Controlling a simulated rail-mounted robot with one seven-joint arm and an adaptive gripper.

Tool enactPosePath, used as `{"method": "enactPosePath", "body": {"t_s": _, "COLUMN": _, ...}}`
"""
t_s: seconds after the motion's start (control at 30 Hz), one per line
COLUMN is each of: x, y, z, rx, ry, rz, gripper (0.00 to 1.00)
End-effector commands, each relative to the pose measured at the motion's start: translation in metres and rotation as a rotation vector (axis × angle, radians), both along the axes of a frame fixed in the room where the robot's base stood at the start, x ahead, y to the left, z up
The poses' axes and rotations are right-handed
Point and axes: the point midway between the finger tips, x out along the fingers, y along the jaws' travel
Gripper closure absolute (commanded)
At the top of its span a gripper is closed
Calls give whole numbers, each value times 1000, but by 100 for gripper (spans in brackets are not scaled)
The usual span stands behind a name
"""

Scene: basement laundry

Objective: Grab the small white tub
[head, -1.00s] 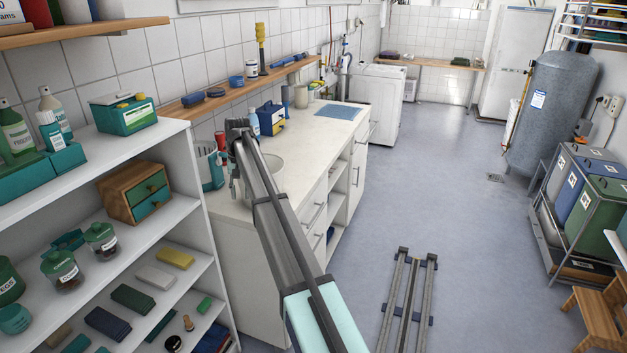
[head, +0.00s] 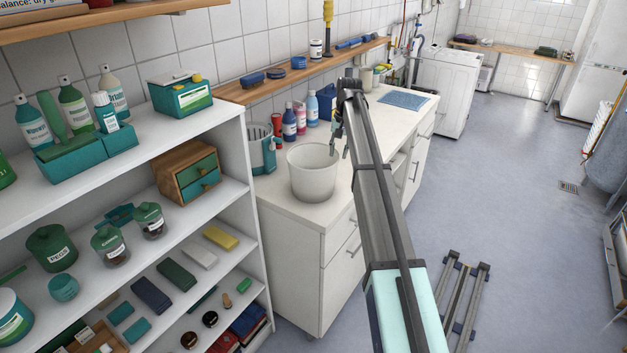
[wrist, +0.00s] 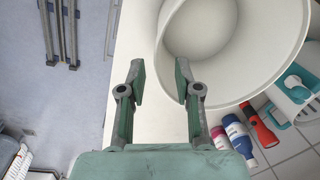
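A white round tub (head: 313,176), open at the top, stands upright on the near end of the counter. It also shows large at the upper right of the wrist view (wrist: 247,92), with its wide mouth visible and no contents seen. In the head view my gripper (head: 338,148) is just right of the tub's rim, partly hidden by my arm. A smaller white jar (head: 316,50) stands on the wall shelf.
A teal-and-white caddy (head: 262,150) and several bottles (head: 290,122) stand behind the tub. A white shelf unit (head: 235,150) with jars and boxes is at the left. The counter (head: 296,215) has bare room in front of the tub. Floor rails (head: 465,300) lie at the right.

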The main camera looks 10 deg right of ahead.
Motion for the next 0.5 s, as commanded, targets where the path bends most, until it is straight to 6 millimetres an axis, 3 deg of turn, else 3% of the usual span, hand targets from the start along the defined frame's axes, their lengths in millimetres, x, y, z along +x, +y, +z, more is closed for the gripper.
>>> {"method": "enactPosePath", "body": {"t_s": 0.2, "x": 1, "y": 3, "z": -28, "rx": 0, "ry": 0, "rz": 0, "gripper": 67}}
{"method": "enactPosePath", "body": {"t_s": 0.5, "x": 2, "y": 4, "z": -41, "rx": 0, "ry": 1, "rz": 0, "gripper": 67}}
